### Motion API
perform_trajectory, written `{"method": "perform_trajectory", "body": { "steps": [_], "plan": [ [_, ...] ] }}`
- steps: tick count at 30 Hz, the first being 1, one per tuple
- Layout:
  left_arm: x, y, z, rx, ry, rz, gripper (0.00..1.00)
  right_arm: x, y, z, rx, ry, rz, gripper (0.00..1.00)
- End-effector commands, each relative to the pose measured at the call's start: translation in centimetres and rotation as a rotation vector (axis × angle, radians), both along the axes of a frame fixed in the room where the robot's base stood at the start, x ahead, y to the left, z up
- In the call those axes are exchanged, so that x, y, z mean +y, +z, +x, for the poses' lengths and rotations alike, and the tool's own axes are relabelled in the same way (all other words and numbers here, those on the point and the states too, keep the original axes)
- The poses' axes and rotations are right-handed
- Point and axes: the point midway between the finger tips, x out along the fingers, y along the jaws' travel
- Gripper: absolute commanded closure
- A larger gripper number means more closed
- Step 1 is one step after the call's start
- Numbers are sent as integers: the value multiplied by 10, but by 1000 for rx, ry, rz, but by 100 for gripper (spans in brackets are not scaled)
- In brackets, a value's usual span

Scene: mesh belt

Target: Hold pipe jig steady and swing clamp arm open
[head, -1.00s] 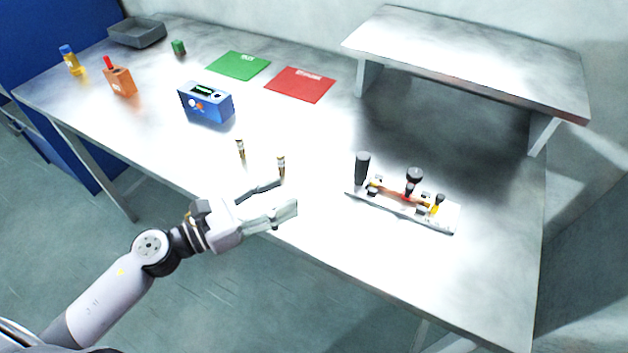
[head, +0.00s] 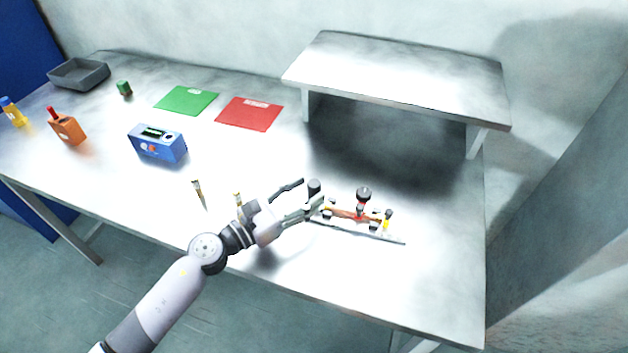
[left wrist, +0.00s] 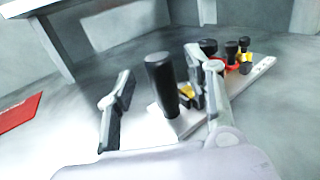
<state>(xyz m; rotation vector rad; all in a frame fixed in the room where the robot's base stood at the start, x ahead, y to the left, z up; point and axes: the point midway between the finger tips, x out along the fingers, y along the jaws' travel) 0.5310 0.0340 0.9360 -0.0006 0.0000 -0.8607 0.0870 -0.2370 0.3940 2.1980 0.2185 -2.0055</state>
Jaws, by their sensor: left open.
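The pipe jig (head: 390,238) is a pale flat plate on the table, with a copper-coloured pipe (head: 346,213) and small black and yellow fittings on it. A black upright post (head: 314,187) stands at its left end; in the left wrist view the post (left wrist: 161,84) shows large. A black knob (head: 363,194) rises near the jig's middle, and I cannot tell whether the clamp arm is open. My left gripper (head: 305,196) is open at the jig's left end, with the post between its fingers in the left wrist view (left wrist: 164,95). I see no contact. My right gripper is not in view.
A raised metal shelf (head: 400,80) stands behind the jig. A blue box (head: 158,143), green mat (head: 187,100), red mat (head: 249,114) and grey tray (head: 78,73) lie further left.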

Motion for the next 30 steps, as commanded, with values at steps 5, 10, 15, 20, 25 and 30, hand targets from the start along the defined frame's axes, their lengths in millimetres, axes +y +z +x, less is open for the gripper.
{"method": "perform_trajectory", "body": {
  "steps": [5,10,15,20,25,30],
  "plan": [
    [-16,1,15,-1,1,-1,52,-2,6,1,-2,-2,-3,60],
    [-22,0,19,0,0,0,52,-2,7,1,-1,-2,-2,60],
    [-23,0,20,-1,0,1,52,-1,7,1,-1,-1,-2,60],
    [-23,0,20,-1,0,1,57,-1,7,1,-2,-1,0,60],
    [-22,0,19,0,0,0,69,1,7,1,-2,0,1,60],
    [-22,0,19,0,0,0,80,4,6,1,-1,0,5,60]
  ]
}}
